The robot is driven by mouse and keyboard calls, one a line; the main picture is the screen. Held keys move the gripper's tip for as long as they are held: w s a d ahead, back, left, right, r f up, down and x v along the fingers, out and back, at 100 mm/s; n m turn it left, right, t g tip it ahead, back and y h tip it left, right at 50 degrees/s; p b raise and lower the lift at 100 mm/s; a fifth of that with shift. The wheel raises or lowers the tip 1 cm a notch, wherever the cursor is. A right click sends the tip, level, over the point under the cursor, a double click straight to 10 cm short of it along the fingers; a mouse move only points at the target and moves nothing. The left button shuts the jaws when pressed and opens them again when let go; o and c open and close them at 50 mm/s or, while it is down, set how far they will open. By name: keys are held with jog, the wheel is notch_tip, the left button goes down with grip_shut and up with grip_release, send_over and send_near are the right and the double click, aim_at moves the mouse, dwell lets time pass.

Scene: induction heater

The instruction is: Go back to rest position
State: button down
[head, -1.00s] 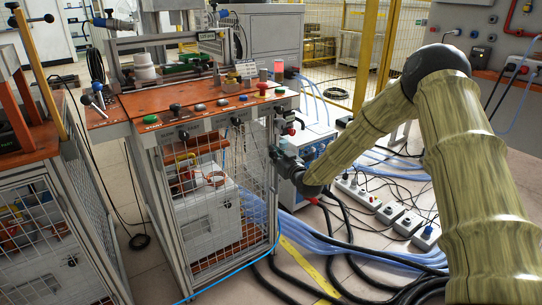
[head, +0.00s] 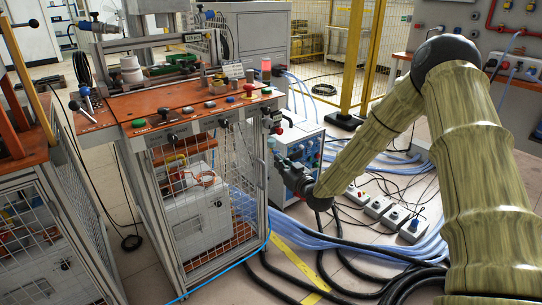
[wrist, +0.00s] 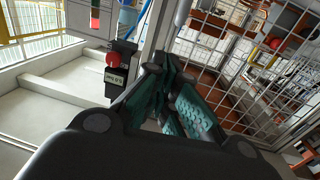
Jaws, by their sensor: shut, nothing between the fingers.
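My gripper (wrist: 176,110) shows large in the wrist view, with its dark fingers and teal pads drawn together and nothing held. In the head view my gripper (head: 279,157) is small, at the end of my arm, just right of the workstation's front corner post. The induction heater workstation (head: 185,108) has an orange top with several buttons along its front edge and a mesh cage below. The wrist view shows its mesh side (wrist: 232,70) at the right, close beyond my fingers. Whether the fingers touch it cannot be told.
A red emergency button (wrist: 113,60) on a dark box is left of my fingers. A blue-white unit (head: 305,150) stands behind my gripper. Power strips (head: 378,207) and black and blue hoses (head: 345,250) cover the floor at the right. A second caged bench (head: 40,230) stands left.

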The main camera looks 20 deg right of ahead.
jog(key=s+a+f+m+g+h, duration=0.1)
jog(key=s+a+f+g, duration=0.3)
jog(key=s+f, duration=0.7)
jog(key=s+a+f+g, duration=0.3)
jog(key=s+f+g, duration=0.1)
jog(key=s+f, duration=0.75)
jog(key=s+a+f+m+g+h, duration=0.1)
jog(key=s+a+f+g, duration=0.15)
jog(key=s+f, duration=0.65)
jog(key=s+a+f+g+h, duration=0.15)
jog(key=s+g, duration=0.25)
jog(key=s, duration=1.1)
jog(key=s+d+f+g, duration=0.2)
jog(key=s+g, duration=0.1)
jog(key=s, duration=0.9)
notch_tip(320, 180, up, 26)
jog(key=m+p, duration=0.1)
jog(key=p, duration=2.4)
jog(key=shift+w+a+f+p, duration=0.2)
jog(key=shift+w+p, duration=0.1)
jog(key=shift+p, duration=0.05)
jog(key=shift+s, duration=0.1)
